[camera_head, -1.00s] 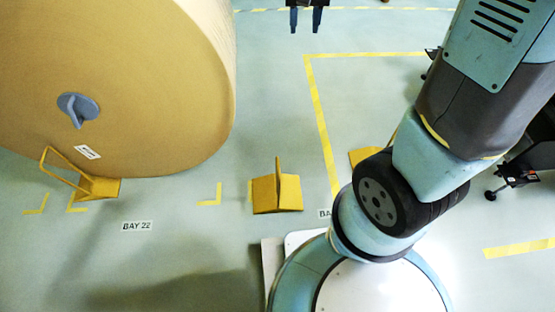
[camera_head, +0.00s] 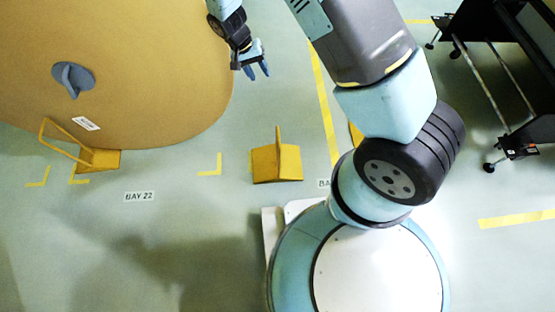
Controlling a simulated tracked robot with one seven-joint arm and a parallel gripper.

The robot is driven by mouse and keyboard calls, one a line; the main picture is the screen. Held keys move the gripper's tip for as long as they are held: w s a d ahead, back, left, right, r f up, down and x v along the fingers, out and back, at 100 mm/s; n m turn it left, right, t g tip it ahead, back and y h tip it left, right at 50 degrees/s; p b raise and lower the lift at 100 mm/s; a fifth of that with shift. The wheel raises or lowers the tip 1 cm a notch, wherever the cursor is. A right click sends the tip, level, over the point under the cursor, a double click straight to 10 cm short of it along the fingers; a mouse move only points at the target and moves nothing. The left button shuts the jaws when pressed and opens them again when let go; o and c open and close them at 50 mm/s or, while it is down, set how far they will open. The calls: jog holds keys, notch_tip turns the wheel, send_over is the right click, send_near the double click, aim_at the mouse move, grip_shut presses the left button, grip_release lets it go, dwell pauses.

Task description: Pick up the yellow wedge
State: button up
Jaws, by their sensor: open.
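A yellow wedge (camera_head: 277,163) with an upright fin sits on the floor near the middle of the head view. Another yellow wedge (camera_head: 100,159) with a bent handle stands against the base of the big roll at the left. A third yellow piece (camera_head: 355,135) is mostly hidden behind my arm. My gripper (camera_head: 259,71) is open and empty, with its blue fingers pointing down. In the picture it is above the middle wedge, apart from it, beside the roll's right edge.
The large tan kraft roll (camera_head: 150,90) with a grey hub (camera_head: 73,79) fills the upper left. A dark wheeled cart (camera_head: 500,70) stands at the upper right. Yellow lines and a "BAY 22" label (camera_head: 139,196) mark the floor. The floor around the middle wedge is clear.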

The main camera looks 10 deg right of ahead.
aim_at(277, 130)
jog(key=s+f+h, duration=0.1)
jog(key=s+f, duration=0.2)
jog(key=f, duration=0.7)
jog(key=s+f+h, duration=0.2)
jog(key=f, duration=0.7)
jog(key=shift+n, duration=0.4)
jog(key=x, duration=0.9)
jog(key=a+x, duration=0.1)
jog(key=x, duration=0.3)
jog(key=shift+d+f, duration=0.25)
jog(key=shift+f, duration=0.4)
jog(key=shift+c, duration=0.3)
jog(key=shift+s, duration=0.1)
grip_shut()
jog(key=shift+a, duration=0.1)
